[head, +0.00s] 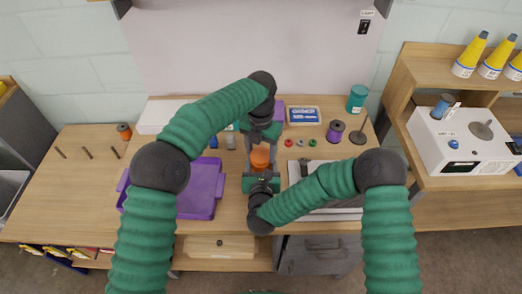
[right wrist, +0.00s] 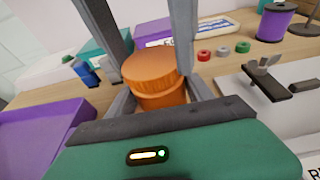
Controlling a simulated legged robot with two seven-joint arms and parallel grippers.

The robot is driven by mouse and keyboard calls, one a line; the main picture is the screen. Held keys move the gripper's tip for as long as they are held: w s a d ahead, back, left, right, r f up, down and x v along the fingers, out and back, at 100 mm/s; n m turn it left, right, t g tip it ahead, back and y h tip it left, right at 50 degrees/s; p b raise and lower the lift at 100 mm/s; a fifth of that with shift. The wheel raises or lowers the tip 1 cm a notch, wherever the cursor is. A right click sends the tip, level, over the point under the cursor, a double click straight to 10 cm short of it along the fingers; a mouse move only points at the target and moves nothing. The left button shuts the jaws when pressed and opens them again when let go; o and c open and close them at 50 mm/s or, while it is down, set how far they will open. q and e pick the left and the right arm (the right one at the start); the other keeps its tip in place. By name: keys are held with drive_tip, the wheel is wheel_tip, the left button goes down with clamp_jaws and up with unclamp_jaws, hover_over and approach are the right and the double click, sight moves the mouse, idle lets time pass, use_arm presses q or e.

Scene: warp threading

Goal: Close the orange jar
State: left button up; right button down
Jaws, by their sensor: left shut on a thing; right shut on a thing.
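The orange jar (right wrist: 162,100) stands upright on the wooden table, and its orange lid (right wrist: 152,68) sits on top, level, with a seam between them; I cannot tell if it is tightened. The jar also shows in the head view (head: 260,158), between my two grippers. My left gripper (head: 261,147) comes from behind and above, its grey fingers on both sides of the lid, shut on it. My right gripper (head: 261,170) comes from the front, low, its fingers on both sides of the jar body, shut on it. The fingers partly hide the jar's sides.
A purple tray (head: 203,190) lies left of the jar. A purple spool (head: 335,131), small coloured rings (head: 300,143) and a blue-and-white box (head: 303,115) lie to the right and behind. A white machine (head: 460,143) stands far right. The table's left part is mostly clear.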

use_arm(q)
drive_tip(key=shift+w+r, duration=0.1)
drive_tip(key=shift+w, duration=0.1)
drive_tip(key=o, duration=0.9)
drive_tip(key=shift+c, duration=0.2)
drive_tip(key=o, duration=0.5)
drive_tip(key=shift+s, duration=0.15)
drive_tip(key=shift+c, duration=0.2)
drive_tip(key=shift+r, duration=2.2)
drive_tip(key=shift+c, duration=0.4)
